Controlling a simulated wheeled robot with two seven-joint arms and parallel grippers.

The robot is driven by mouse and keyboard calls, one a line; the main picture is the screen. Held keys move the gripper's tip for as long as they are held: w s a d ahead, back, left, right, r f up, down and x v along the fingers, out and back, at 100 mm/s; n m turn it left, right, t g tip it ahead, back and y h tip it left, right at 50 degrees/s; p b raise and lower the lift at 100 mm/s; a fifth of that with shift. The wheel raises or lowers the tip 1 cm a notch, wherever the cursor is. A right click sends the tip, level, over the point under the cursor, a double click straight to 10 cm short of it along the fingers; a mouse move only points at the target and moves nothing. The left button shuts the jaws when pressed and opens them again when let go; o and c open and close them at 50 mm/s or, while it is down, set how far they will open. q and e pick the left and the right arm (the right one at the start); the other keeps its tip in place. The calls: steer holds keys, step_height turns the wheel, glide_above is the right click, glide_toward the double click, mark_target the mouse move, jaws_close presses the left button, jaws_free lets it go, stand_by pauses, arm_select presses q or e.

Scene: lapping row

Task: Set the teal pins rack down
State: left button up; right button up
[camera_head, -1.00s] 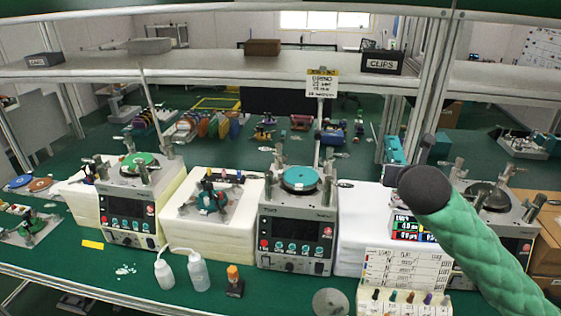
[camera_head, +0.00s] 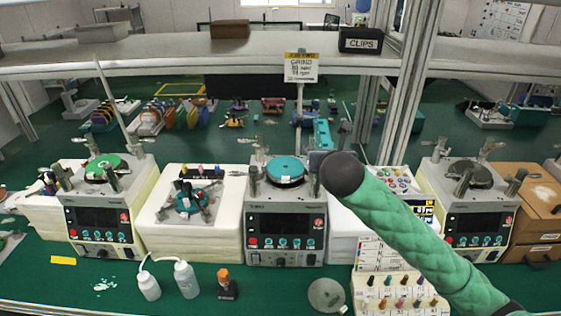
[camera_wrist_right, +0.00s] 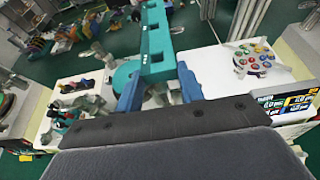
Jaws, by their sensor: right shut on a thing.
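The teal pins rack (camera_head: 322,134) is a narrow bar with square openings. It shows just behind my right wrist in the head view, and large in the right wrist view (camera_wrist_right: 156,38). My right gripper (camera_wrist_right: 160,90) is shut on it, with a blue finger at each side of its near end. In the head view the dark wrist end of my green-sleeved right arm hides most of that gripper. The rack is held above the bench, right of the middle machine's teal disc (camera_head: 285,169). Its pins cannot be made out. My left gripper is not in view.
Lapping machines with a green disc (camera_head: 103,166) and a dark disc (camera_head: 466,174) stand left and right. White blocks (camera_head: 190,235) lie between them. Two bottles (camera_head: 186,279) and a tray of coloured pegs (camera_head: 400,298) are in front. An upright post (camera_head: 300,105) stands behind the middle machine.

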steer(key=w+a+f+p, duration=0.1)
steer(key=a+f+p, duration=0.1)
steer(key=a+f, duration=0.1)
steer(key=w+a+f+p, duration=0.1)
steer(key=a+f+p, duration=0.2)
steer(key=a, duration=0.1)
steer(key=w+a+f+p, duration=0.2)
steer(key=a+f+p, duration=0.1)
steer(key=shift+w+a+f, duration=0.1)
steer(key=shift+a+f, duration=0.25)
steer(key=shift+f, duration=0.65)
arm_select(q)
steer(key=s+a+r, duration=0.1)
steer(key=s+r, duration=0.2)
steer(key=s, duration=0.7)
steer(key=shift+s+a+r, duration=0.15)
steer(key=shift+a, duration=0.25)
arm_select(e)
steer(key=shift+f, duration=0.1)
steer(key=shift+f, duration=0.25)
steer(key=o, duration=1)
steer(key=shift+o, duration=0.2)
